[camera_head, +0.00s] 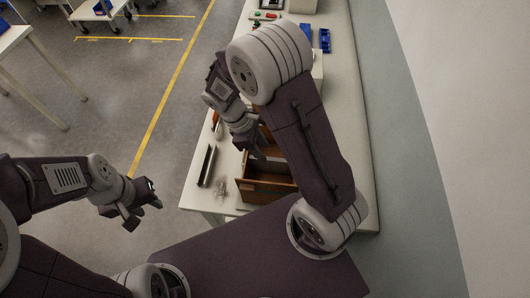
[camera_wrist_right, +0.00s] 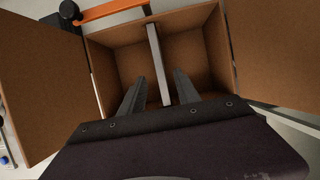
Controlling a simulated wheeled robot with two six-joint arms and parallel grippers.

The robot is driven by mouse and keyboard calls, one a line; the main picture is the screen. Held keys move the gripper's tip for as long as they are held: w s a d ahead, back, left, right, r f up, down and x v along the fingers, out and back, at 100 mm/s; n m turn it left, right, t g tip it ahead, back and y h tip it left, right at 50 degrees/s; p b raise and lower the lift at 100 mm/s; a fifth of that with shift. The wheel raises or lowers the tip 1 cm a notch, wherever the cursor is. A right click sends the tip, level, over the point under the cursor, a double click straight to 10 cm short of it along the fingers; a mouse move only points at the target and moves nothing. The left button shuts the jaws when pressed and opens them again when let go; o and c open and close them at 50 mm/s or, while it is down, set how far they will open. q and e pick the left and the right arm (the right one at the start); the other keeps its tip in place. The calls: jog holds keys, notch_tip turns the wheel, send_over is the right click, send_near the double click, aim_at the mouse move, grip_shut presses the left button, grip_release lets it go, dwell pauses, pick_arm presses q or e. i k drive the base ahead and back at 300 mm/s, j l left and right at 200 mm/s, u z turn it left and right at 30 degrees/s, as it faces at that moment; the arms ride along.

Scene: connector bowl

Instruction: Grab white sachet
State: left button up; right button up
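My right gripper (camera_wrist_right: 160,85) is open, its two fingers apart and pointing down into an open brown box (camera_wrist_right: 195,52). A narrow pale grey strip (camera_wrist_right: 155,60) stands between the fingers with gaps on both sides; I cannot tell whether it is a divider or a thin item on edge. In the head view the right gripper (camera_head: 250,146) is over the far part of the brown box (camera_head: 262,186). No white sachet can be made out clearly. My left gripper (camera_head: 144,212) is open and empty, off the left side of the table.
A small clear, crumpled-looking item (camera_head: 221,189) and a dark narrow tray (camera_head: 207,166) lie left of the box on the white table (camera_head: 195,197). Blue bins (camera_head: 324,40) stand farther back. An orange bar (camera_wrist_right: 112,9) passes beyond the box.

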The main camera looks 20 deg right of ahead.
aim_at(219, 131)
jog(key=j, duration=0.5)
jog(key=k+j, duration=0.15)
jog(key=j, duration=0.85)
jog(key=k, duration=0.05)
